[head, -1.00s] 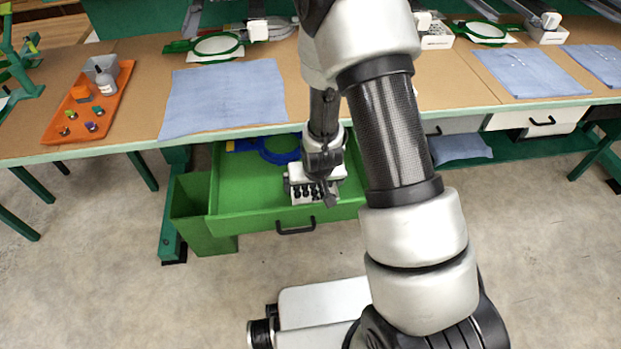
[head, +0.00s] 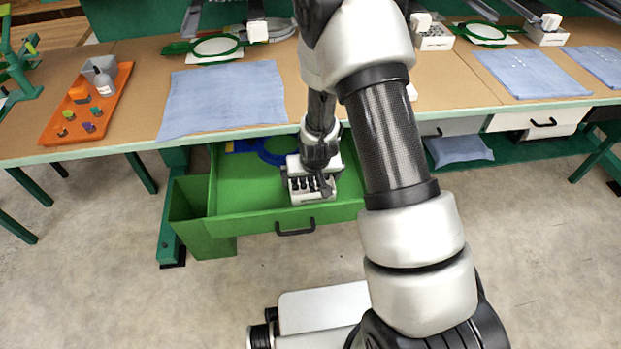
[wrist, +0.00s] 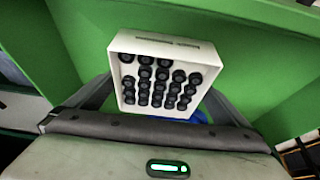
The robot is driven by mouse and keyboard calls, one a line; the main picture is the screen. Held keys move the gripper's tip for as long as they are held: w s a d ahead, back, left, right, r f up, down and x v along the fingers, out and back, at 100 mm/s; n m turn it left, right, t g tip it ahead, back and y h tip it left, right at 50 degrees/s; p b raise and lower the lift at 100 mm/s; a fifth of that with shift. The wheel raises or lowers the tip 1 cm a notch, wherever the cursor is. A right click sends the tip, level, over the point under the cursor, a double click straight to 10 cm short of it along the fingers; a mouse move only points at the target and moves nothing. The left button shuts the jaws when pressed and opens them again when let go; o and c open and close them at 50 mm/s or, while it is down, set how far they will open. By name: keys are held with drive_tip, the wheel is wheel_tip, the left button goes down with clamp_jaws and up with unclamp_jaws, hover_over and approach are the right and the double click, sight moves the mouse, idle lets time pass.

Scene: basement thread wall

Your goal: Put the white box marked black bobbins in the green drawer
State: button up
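The white box (head: 300,197) with rows of black bobbins is inside the open green drawer (head: 255,222) area, near its front right. The wrist view shows the white box (wrist: 160,41) tilted, its open face with several black bobbins toward the camera and small dark lettering on one wall. My gripper (head: 312,182) reaches down over the drawer. In the wrist view my gripper (wrist: 163,92) has a dark finger on each side of the box and appears shut on it. Whether the box touches the drawer floor is hard to tell.
A blue object (head: 273,152) lies at the back of the drawer. A green bin (head: 190,215) adjoins the drawer's left side. The worktable edge (head: 100,153) runs above the drawer. The drawer floor left of the box is clear.

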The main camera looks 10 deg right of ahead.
drive_tip(key=shift+r+p, duration=0.3)
drive_tip(key=w+d+p+v, duration=0.1)
drive_tip(key=d+p+v, duration=0.15)
drive_tip(key=v, duration=2.95)
drive_tip(key=s+d+r+t, duration=0.1)
drive_tip(key=s+d+r, duration=0.1)
drive_tip(key=s+r, duration=0.7)
drive_tip(key=s, duration=0.5)
drive_tip(key=shift+r, duration=0.4)
drive_tip(key=shift+d, duration=0.1)
